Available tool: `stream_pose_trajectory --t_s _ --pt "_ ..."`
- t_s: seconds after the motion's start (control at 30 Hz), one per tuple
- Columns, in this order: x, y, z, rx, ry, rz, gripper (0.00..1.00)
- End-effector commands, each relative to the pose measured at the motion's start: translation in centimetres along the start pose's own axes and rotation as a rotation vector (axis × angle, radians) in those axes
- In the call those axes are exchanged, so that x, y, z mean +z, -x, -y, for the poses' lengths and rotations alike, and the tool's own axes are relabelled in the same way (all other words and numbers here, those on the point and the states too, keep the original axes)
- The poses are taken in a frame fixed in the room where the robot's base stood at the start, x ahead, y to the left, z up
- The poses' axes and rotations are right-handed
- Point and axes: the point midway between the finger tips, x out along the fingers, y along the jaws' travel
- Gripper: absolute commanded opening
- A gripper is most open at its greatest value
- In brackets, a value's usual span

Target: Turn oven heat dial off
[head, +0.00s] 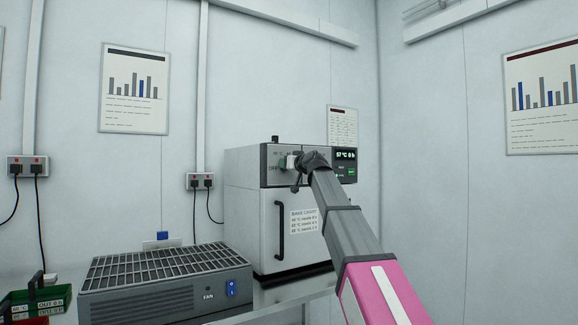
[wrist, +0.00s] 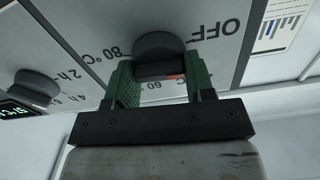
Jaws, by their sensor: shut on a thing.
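The white oven (head: 254,215) with a grey control panel stands on the bench in the head view. My gripper (head: 298,168) is at the panel and mostly hides the knobs there. In the wrist view the dark round heat dial (wrist: 158,45) sits between the green fingers of my gripper (wrist: 160,70), which is shut on it. An orange mark (wrist: 175,77) shows on the dial's lower right. Panel labels appear upside down: OFF (wrist: 215,29) to the upper right of the dial, 80 °C to its left. Another label below it is partly covered.
A second dark knob (wrist: 36,86) with hour labels is at the left in the wrist view, beside a lit display. The display (head: 346,155) also shows in the head view. A grey fan unit (head: 165,280) stands left of the oven. A wall is close on the right.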

Motion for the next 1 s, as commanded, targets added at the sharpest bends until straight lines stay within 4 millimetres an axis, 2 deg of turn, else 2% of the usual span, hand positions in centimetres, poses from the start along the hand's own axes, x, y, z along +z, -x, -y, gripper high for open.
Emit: stream_pose_trajectory --t_s 0.2,0.43,1.0 --pt "0.05 0.0 0.09 0.0 0.167 0.001 0.25" --pt "0.06 0.0 0.14 -0.001 0.285 0.001 0.25" --pt "0.06 -0.01 0.16 -0.001 0.354 0.001 0.25"
